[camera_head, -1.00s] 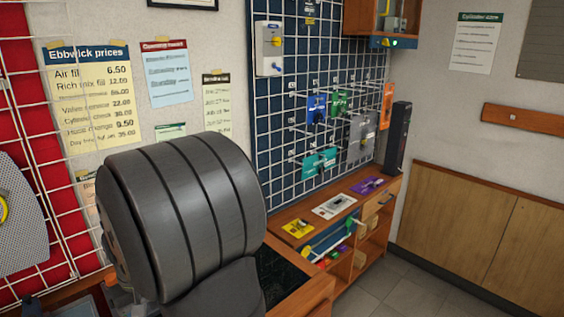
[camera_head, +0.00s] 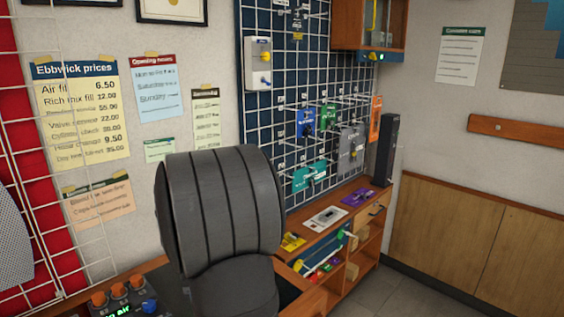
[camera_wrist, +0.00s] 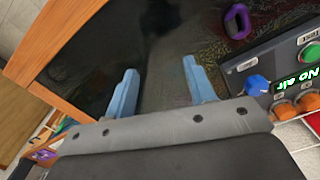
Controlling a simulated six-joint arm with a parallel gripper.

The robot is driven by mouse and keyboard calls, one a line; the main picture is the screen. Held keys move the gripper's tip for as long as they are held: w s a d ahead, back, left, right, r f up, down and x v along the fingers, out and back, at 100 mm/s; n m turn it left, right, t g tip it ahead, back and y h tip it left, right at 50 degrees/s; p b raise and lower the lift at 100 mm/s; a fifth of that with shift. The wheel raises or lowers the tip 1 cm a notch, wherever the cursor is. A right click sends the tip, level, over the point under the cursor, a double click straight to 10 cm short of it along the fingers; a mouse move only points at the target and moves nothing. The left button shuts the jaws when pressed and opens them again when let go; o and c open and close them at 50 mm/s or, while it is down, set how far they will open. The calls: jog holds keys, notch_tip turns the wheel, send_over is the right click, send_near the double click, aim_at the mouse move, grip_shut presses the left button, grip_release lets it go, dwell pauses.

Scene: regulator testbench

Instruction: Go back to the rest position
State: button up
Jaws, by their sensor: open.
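My gripper (camera_wrist: 161,90) shows in the wrist view with two pale blue fingers spread apart and nothing between them. It is over a dark bench surface (camera_wrist: 85,45) with a wooden edge. In the head view the large dark grey ribbed part of my arm (camera_head: 222,215) stands in the middle, and the gripper itself is hidden there. A purple ring-shaped object (camera_wrist: 237,21) lies on the dark surface beyond the fingers.
A control panel (camera_wrist: 285,85) with a blue knob, orange knobs and a green "No air" display is at the right of the wrist view.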

jog(key=w+d+f+m, duration=0.1)
jog(key=d, duration=0.2)
jog(key=w+d+f, duration=0.1)
jog(key=w+d, duration=0.1)
jog(key=w+d+f+m, duration=0.1)
jog(key=w+d, duration=0.1)
jog(key=d, duration=0.1)
jog(key=shift+w+d+m, duration=0.2)
jog(key=shift+d+m, duration=0.1)
jog(key=w+d+f+m, duration=0.1)
jog(key=d, duration=0.2)
jog(key=w+d+f, duration=0.1)
jog(key=d, duration=0.2)
jog(key=w+d+f+m, duration=0.1)
jog(key=d, duration=0.2)
jog(key=shift+w+d+m, duration=0.2)
jog(key=shift+d+m, duration=0.1)
jog(key=shift+d, duration=0.05)
jog(key=shift+s+a+r, duration=0.1)
jog(key=shift+a, duration=0.55)
